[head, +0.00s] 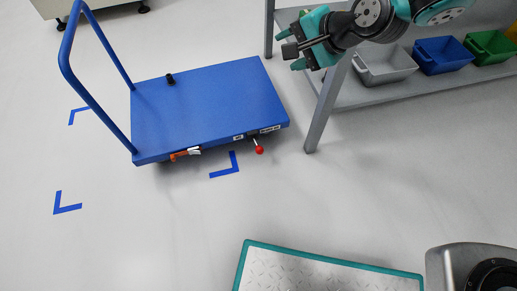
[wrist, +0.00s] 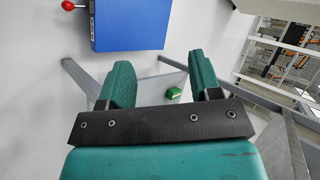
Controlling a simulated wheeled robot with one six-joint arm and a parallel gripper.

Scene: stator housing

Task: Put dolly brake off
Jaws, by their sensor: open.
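The dolly (head: 205,105) is a flat blue platform with a tall blue push handle at its left end. A brake lever with a red ball knob (head: 259,149) sticks out below its front edge near the right corner, beside small black-and-white labels. The red knob (wrist: 68,5) and the dolly (wrist: 130,28) also show at the top of the wrist view. My gripper (head: 291,50) is open and empty, above and right of the dolly, apart from the lever. Its two teal fingers stand spread in the wrist view (wrist: 163,80). I cannot tell the brake's state.
An orange part (head: 180,155) sits under the dolly's front edge. A grey rack (head: 440,95) with grey, blue and green bins stands at right, its leg (head: 322,115) close to the dolly. A teal-edged plate (head: 325,270) is at the bottom. Floor in front of the dolly is clear.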

